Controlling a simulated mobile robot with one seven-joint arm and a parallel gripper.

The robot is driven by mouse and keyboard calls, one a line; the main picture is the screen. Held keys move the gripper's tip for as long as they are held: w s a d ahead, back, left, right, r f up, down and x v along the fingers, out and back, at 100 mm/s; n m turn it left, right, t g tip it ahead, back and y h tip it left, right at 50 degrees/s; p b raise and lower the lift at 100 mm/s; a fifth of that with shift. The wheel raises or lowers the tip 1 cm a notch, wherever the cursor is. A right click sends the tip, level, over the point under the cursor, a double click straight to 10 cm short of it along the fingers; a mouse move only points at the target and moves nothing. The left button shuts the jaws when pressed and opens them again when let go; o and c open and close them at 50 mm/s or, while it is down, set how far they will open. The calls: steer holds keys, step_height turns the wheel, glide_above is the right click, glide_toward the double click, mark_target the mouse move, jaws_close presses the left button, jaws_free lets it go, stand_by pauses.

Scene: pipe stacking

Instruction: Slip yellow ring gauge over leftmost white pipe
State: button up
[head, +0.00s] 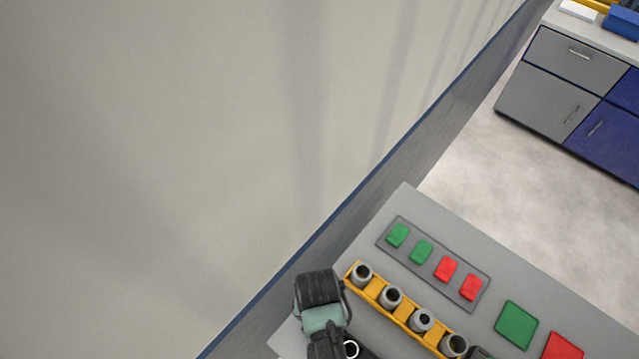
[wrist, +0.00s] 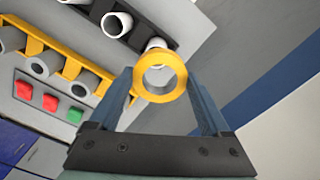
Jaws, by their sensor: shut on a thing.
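The yellow ring gauge (wrist: 141,77) is between the fingertips of my gripper (wrist: 161,77) in the wrist view. My gripper is shut on it. A white pipe (wrist: 155,44) shows just beyond the ring, at the end of a black rack (wrist: 138,38). Ring and pipe overlap in this view; I cannot tell whether the ring is around the pipe or only in front of it. Another white pipe (wrist: 117,24) stands farther along the rack. In the head view my arm end is at the bottom edge, next to a white pipe rim (head: 351,349); the yellow ring is not visible there.
A yellow rack (head: 375,290) with several grey pipes stands close beside my arm. Behind it lies a grey tray (head: 433,262) with green and red blocks. Green (head: 516,325) and red (head: 563,348) squares are at the right. A wall runs along the left.

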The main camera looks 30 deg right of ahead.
steer(key=f+b, duration=0.1)
steer(key=b, duration=0.1)
steer(key=f+b, duration=0.1)
steer(key=f, duration=0.1)
steer(key=f+b, duration=0.2)
steer(key=shift+s+d+b, duration=0.1)
steer(key=shift+d+b, duration=0.2)
steer(key=shift+b, duration=0.05)
steer(key=shift+f+b, duration=0.35)
steer(key=shift+f, duration=0.4)
steer(key=shift+f, duration=0.4)
stand_by(1.5)
steer(key=o, duration=1.3)
step_height(320, 180, up, 13)
steer(key=shift+b, duration=0.35)
